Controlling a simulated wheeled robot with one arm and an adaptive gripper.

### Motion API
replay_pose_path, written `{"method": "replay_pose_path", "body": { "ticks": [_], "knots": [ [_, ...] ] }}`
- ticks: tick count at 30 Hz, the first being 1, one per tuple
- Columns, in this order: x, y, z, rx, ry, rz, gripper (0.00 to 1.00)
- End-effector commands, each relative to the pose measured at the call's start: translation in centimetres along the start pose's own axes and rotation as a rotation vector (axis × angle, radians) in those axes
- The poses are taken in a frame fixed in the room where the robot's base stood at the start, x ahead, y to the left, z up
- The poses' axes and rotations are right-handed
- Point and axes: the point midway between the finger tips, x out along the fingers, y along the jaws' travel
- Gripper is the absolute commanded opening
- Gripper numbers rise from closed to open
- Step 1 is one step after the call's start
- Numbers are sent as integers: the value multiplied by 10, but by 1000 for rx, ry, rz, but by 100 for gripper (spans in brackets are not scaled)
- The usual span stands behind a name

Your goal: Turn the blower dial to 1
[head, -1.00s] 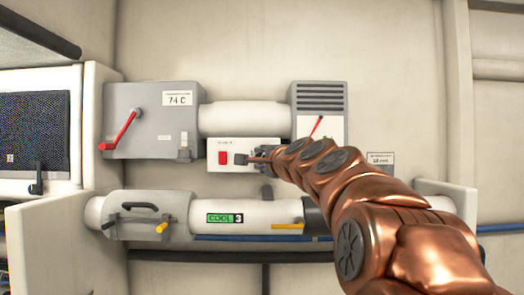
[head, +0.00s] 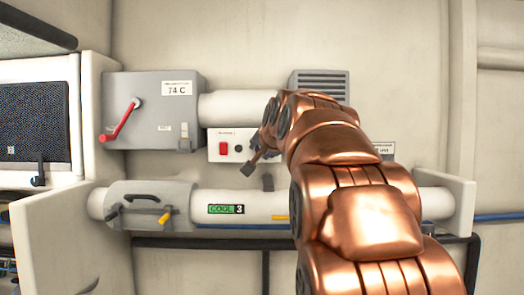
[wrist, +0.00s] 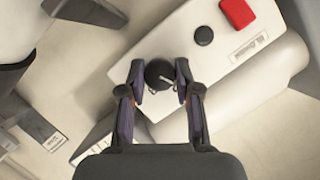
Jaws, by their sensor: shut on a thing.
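The white control panel (head: 215,157) hangs on the wall under the large horizontal pipe. It also shows in the wrist view (wrist: 192,38). A dark round dial (wrist: 159,73) with a pale pointer mark sits near the panel's end in the wrist view. My gripper (wrist: 160,83) is shut on this dial, one finger on each side of it. In the head view my gripper (head: 259,169) is at the panel's right part, and my arm hides the dial there. Any numbers around the dial are hidden or too small to read.
A red switch (head: 224,148) and a small black knob (head: 238,149) sit on the panel left of my gripper. A grey box (head: 165,95) with a red lever is at left. A lower pipe (head: 265,203) with a "COOL 3" label runs below.

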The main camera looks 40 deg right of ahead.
Motion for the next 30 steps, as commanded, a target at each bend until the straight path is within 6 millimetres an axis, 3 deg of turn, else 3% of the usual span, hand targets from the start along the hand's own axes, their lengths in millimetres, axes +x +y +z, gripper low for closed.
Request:
{"method": "replay_pose_path", "body": {
  "ticks": [15,30],
  "knots": [
    [1,-2,2,-419,-1,173,0],
    [2,-2,2,-599,-3,248,0]
  ]
}}
